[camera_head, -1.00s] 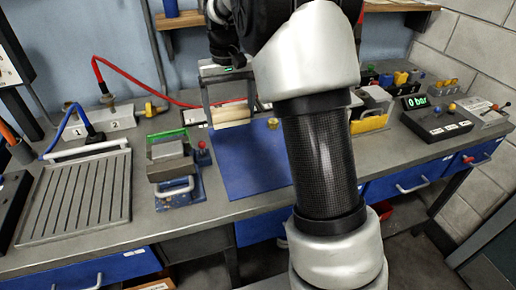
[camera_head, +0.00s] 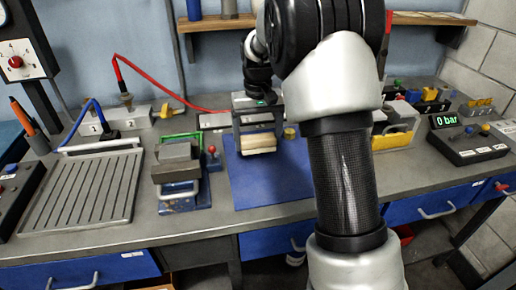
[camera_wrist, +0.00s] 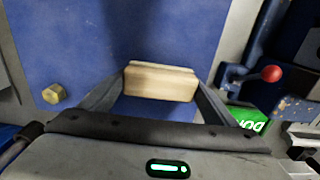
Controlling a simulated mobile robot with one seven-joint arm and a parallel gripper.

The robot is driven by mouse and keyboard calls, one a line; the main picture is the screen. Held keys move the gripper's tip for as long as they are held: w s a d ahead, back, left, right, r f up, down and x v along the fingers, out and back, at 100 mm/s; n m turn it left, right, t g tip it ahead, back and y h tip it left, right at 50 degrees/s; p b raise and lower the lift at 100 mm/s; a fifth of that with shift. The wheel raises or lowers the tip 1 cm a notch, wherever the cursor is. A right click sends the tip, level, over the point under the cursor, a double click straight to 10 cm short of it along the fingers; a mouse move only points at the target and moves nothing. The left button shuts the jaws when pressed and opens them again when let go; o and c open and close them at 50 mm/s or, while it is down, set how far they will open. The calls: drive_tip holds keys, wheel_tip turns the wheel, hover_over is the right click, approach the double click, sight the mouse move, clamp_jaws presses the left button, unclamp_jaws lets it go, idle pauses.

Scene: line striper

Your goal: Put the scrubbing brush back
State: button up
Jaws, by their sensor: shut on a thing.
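The scrubbing brush shows as a pale wooden block (camera_head: 258,142) between the fingers of my gripper (camera_head: 258,144), over the blue mat (camera_head: 265,190). In the wrist view the wooden block (camera_wrist: 160,82) lies crosswise between the two fingertips (camera_wrist: 160,84), and my gripper is shut on it. The bristles are hidden from both views. I cannot tell how far the brush is above the mat.
A brass nut (camera_head: 290,132) stands on the mat's far part. A vise (camera_head: 178,168) with a red-knobbed lever (camera_head: 212,150) is left of the mat. A grooved tray (camera_head: 85,190) lies further left. A yellow-based box (camera_head: 395,137) is to the right.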

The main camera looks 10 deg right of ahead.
sight(258, 147)
drive_tip(key=shift+f, duration=1.45)
drive_tip(key=shift+f, duration=0.1)
drive_tip(key=o, duration=1.1)
